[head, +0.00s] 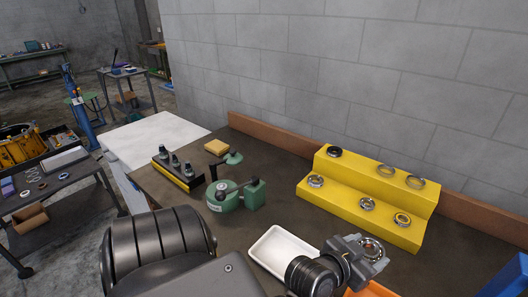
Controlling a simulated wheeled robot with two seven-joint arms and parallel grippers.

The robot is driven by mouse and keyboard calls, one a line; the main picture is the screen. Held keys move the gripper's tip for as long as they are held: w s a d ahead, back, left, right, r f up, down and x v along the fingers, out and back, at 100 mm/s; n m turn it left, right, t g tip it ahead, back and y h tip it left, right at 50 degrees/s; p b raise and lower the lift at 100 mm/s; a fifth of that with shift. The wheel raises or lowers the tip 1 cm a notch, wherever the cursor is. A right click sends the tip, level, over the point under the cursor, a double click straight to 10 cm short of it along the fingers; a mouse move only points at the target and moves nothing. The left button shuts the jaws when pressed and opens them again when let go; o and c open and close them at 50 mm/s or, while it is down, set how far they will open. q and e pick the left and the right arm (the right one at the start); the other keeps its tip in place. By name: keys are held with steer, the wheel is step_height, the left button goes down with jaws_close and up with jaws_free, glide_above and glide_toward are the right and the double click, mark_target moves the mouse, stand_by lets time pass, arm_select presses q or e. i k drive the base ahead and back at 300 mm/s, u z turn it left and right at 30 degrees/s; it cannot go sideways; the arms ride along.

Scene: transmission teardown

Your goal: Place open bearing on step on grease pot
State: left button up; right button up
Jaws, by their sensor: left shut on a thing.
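My left gripper (372,252) is at the lower right of the head view. It is shut on a ring-shaped bearing (372,248), held above the front of the bench just right of the white tray. A green round pot-like device (224,196) with a dark lever and a green block beside it stands mid-bench, left of the gripper; it looks like the grease pot. The gripper and bearing are well apart from it. My right gripper is not in view.
A yellow stepped stand (340,206) holds several bearings on two levels behind the gripper. A white tray (280,250) lies between gripper and green device. A dark rack (178,172) with upright parts and a yellow sponge-like block (216,147) stand farther left.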

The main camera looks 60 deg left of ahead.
mark_target(222, 186)
steer(key=k, duration=0.35)
steer(key=z, duration=1.8)
steer(key=k, duration=1.85)
steer(key=u, duration=1.25)
